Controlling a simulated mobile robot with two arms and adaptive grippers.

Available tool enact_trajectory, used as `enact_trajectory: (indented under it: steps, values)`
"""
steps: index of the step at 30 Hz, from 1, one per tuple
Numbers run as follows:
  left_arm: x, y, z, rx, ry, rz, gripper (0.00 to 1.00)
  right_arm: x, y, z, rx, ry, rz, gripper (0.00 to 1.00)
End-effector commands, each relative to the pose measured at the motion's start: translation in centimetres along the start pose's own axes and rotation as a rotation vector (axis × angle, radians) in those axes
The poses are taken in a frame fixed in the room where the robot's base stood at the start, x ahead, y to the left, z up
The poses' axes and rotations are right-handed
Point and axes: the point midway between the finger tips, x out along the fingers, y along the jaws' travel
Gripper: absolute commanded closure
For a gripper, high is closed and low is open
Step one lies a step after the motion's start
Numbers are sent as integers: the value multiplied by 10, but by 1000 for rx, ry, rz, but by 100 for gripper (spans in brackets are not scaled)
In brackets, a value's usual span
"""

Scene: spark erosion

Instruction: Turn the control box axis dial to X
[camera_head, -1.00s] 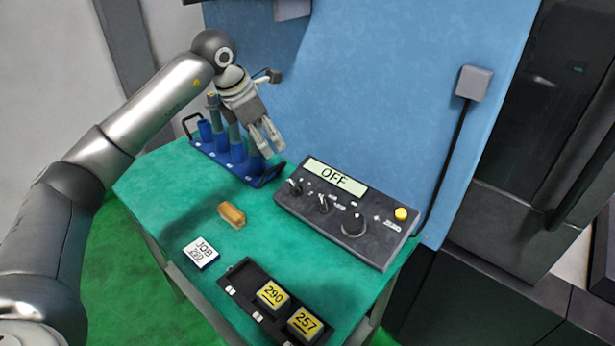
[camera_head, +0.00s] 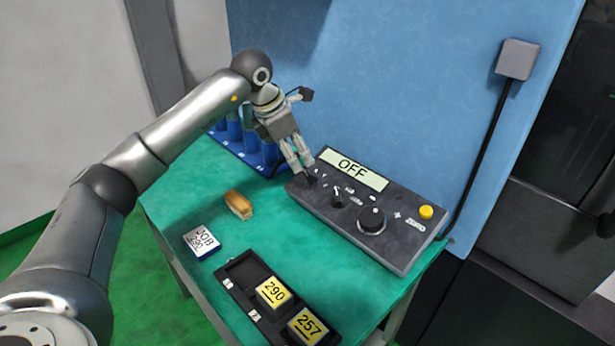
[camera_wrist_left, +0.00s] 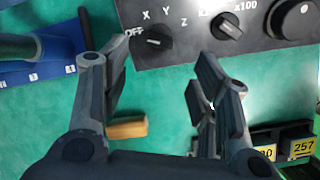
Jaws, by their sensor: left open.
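The dark grey control box (camera_head: 345,229) lies on the green table with its display reading OFF. Its axis dial (camera_wrist_left: 154,41) is a small black knob at the box's left end, with OFF, X, Y and Z printed around it in the left wrist view. The knob appears to point toward OFF. My left gripper (camera_head: 304,168) is open and empty, fingers pointing down over the left end of the box and hiding most of the axis dial in the head view. In the wrist view the dial shows between and beyond the fingers (camera_wrist_left: 163,75). My right gripper is out of view.
A second knob (camera_head: 337,197), a larger knob (camera_head: 371,220) and a yellow button (camera_head: 426,212) sit farther right on the box. A blue holder (camera_head: 234,146) stands behind.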

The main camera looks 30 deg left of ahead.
Motion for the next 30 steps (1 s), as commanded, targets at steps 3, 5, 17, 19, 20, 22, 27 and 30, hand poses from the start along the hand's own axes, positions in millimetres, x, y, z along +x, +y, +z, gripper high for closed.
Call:
enact_trajectory:
  steps: [3,5,17,19,20,22,27,30]
  values:
    - [22,-1,0,0,4,-5,45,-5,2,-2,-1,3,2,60]
    - [34,-1,0,1,4,-4,45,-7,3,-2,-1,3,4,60]
    - [88,0,0,1,2,0,45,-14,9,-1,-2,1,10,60]
    - [91,0,0,1,1,0,45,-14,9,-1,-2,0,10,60]
    - [91,0,0,1,1,0,45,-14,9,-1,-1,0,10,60]
    - [92,0,0,1,1,0,45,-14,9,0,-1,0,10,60]
    - [92,0,0,1,1,0,46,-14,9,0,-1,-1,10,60]
    - [92,0,0,1,1,0,59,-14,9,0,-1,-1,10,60]
